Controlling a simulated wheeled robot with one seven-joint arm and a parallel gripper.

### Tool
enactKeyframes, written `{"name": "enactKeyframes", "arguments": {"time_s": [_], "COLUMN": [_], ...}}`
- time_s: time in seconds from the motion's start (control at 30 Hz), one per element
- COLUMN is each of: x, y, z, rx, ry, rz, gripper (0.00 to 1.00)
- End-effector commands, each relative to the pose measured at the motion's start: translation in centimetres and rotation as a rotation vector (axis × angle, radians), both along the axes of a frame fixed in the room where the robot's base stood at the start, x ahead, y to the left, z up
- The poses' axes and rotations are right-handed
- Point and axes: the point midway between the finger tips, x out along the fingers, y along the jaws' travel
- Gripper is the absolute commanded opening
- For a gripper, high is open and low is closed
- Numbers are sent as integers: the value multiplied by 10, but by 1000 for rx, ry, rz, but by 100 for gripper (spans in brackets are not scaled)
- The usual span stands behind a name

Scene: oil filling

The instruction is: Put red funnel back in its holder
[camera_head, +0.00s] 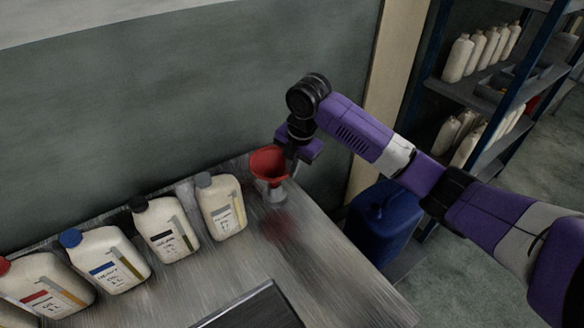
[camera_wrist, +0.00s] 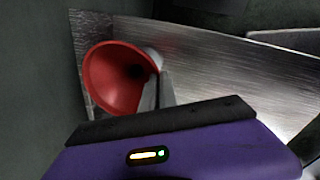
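The red funnel (camera_head: 268,162) is at the back of the metal table, wide mouth up, close to the wall. Its grey holder (camera_head: 275,194) stands on the table directly below it. Whether the funnel's spout sits in the holder or is just above it, I cannot tell. My gripper (camera_head: 286,163) reaches down at the funnel's right side. In the wrist view the funnel (camera_wrist: 108,78) shows its open mouth, and my gripper's fingers (camera_wrist: 157,90) are close together at its rim, seemingly pinching it. Part of the holder (camera_wrist: 153,58) shows behind the funnel.
Several oil jugs (camera_head: 222,207) line the table's back edge left of the funnel. A dark tray (camera_head: 255,308) lies at the front. A blue canister (camera_head: 384,222) stands beyond the table's right edge, near a shelf with white bottles. The wall is close behind.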

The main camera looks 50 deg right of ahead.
Motion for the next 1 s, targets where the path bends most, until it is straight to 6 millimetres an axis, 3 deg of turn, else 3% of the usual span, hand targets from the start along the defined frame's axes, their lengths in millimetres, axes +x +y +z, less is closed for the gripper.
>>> {"name": "enactKeyframes", "arguments": {"time_s": [0.97, 1.0], "x": [-1, -1], "y": [1, 1], "z": [-17, -17], "rx": [1, 1], "ry": [0, 0], "rz": [0, 0], "gripper": [0, 7]}}
